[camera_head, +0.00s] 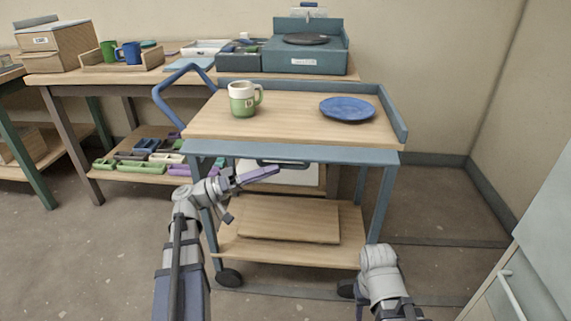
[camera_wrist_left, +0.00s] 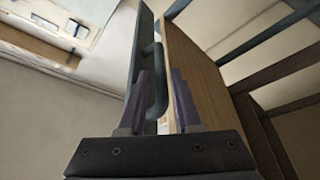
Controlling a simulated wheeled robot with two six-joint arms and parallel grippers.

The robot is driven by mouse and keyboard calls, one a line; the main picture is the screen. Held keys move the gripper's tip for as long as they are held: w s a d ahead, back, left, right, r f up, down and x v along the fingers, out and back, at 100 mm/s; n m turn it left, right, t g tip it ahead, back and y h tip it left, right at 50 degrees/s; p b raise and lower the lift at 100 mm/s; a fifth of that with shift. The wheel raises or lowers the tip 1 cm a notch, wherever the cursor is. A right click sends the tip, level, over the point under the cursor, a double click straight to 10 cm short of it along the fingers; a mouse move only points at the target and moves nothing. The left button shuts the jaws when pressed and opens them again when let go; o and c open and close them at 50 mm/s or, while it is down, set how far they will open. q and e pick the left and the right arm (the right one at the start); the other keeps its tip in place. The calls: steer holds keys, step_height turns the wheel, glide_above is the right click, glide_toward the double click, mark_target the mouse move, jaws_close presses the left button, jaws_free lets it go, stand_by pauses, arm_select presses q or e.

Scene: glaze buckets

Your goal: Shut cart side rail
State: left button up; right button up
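The cart (camera_head: 290,130) has a wooden top with raised blue-grey rails at the back and right. Along its front edge, the side rail (camera_head: 290,153) hangs folded down, with a dark handle (camera_head: 283,163). My left gripper (camera_head: 268,172) is at the front of the cart, just below that handle. In the left wrist view, its purple fingers (camera_wrist_left: 165,95) are apart. The rail (camera_wrist_left: 147,45) and its handle (camera_wrist_left: 158,75) show at the fingers, with the handle in the gap. I cannot tell whether they touch.
A green-and-white mug (camera_head: 243,101) and a blue plate (camera_head: 347,108) stand on the cart top. The lower shelf (camera_head: 290,250) holds a board. A workbench (camera_head: 225,78) stands behind, a pale cabinet (camera_head: 540,265) at right. Floor is clear right of the cart.

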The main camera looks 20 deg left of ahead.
mark_target(285, 166)
arm_select(q)
steer(key=shift+p+x, duration=0.45)
steer(key=shift+x, duration=1.9)
jaws_close()
